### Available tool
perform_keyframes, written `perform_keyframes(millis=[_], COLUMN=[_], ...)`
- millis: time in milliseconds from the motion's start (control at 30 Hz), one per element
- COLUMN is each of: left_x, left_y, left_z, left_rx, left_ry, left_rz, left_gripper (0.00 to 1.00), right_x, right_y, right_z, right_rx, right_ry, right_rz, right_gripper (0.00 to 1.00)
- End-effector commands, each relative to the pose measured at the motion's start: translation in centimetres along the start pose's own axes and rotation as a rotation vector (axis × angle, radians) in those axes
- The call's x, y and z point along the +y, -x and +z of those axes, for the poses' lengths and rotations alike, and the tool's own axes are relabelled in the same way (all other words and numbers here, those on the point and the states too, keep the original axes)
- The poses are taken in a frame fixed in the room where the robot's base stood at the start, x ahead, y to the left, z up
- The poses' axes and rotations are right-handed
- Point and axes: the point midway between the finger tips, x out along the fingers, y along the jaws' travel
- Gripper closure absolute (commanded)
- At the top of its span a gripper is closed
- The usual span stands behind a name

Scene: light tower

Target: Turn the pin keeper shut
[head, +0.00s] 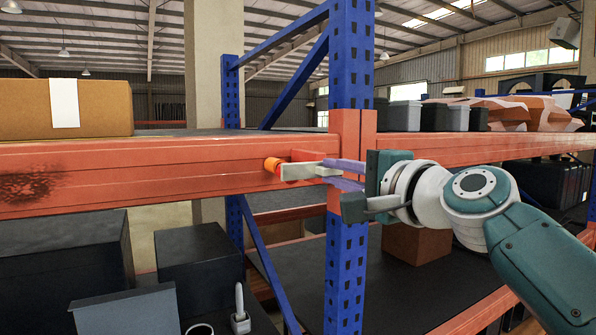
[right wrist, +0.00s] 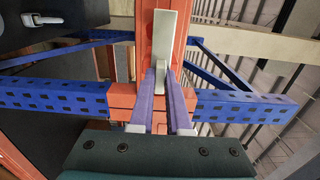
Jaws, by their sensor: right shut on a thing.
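The pin keeper (head: 300,171) is a pale grey flat bar at the right end of the orange beam (head: 150,165), beside the blue upright. It lies roughly level, its free end to the left. A bright orange round pin (head: 272,164) shows at that free end; I cannot tell if they touch. My right gripper (head: 328,172) reaches in from the right, its purple fingers shut on the keeper's right part. In the right wrist view the keeper (right wrist: 165,38) stands out past the fingertips (right wrist: 162,74), which hide its near end. My left gripper is not in view.
The blue rack upright (head: 347,270) stands behind my right fingers. A cardboard box (head: 30,110) sits on the shelf at left, and grey bins (head: 404,115) sit at right. Dark boxes (head: 60,265) and a small brown box (head: 416,244) are below. Open air lies before the beam.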

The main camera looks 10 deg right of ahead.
Motion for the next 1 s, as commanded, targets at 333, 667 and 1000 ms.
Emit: perform_keyframes(millis=[333,667,1000], left_x=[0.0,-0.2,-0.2], left_y=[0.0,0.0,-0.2], left_z=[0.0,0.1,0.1], left_rx=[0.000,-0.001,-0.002], left_ry=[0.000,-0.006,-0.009], left_rz=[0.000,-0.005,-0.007], left_gripper=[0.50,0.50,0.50], right_x=[0.2,0.1,0.2], right_y=[0.0,0.0,1.5], right_z=[0.0,0.0,0.0], right_rx=[-0.001,0.000,0.000], right_ry=[-0.004,-0.002,-0.001], right_rz=[0.004,0.002,0.000], right_gripper=[0.77,0.55,0.55])
